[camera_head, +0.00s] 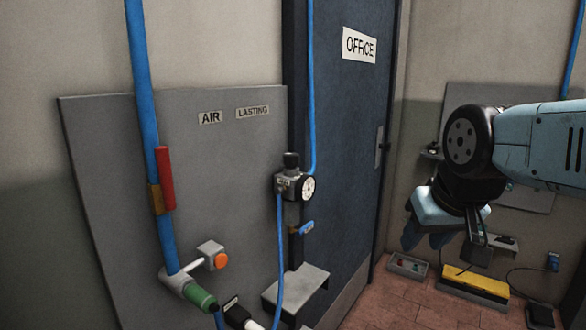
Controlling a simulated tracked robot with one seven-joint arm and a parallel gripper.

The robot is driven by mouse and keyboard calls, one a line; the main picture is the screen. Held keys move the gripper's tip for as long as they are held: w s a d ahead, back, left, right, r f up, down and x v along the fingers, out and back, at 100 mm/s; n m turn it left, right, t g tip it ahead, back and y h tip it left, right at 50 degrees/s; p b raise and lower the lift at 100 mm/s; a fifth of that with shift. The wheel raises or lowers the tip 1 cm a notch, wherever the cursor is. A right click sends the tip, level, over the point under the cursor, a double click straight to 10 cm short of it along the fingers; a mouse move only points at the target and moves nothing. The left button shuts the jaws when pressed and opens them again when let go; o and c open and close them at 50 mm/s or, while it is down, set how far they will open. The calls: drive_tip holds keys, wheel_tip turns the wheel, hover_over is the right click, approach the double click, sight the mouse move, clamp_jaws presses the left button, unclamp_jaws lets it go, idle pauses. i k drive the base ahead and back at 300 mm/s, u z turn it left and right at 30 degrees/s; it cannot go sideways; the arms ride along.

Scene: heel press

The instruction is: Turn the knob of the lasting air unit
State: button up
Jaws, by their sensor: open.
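The lasting air unit (290,187) stands at the right edge of a grey wall panel marked AIR and LASTING. Its black knob (291,160) sits on top, above the regulator body. A round white gauge (308,188) faces out on its right side. My gripper (428,240) hangs at the right, well apart from the knob, with its fingers pointing down. The fingers are dark and partly hidden by the gripper's body, and nothing shows between them.
A blue pipe with a red lever (165,178) runs down the panel. A blue hose (311,90) rises from the unit, and a blue-handled valve (306,228) sits below it. A grey bracket (296,290) juts out beneath. A yellow-topped box (475,283) lies on the floor.

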sight(289, 159)
drive_tip(key=z, duration=0.05)
drive_tip(key=k, duration=0.95)
drive_tip(key=z, duration=1)
drive_tip(key=i, duration=1.55)
drive_tip(key=u, duration=1.15)
drive_tip(key=i, duration=0.6)
